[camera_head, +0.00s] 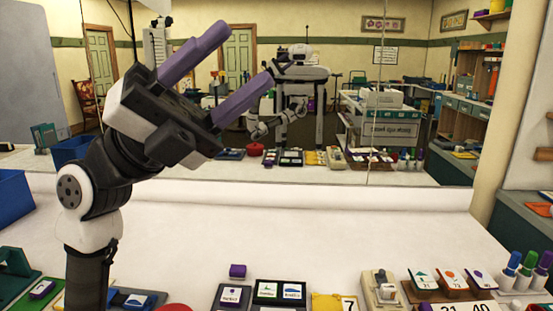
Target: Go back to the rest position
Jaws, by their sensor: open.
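My gripper (215,82) is raised high at the left of the head view, above the white table (310,235). Its two purple fingers point up and to the right and stand apart. Nothing shows between them. My arm comes up from the lower left and is well clear of the things on the table.
A blue bin (14,204) stands at left. A mirror behind reflects the room. The table's middle is bare.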

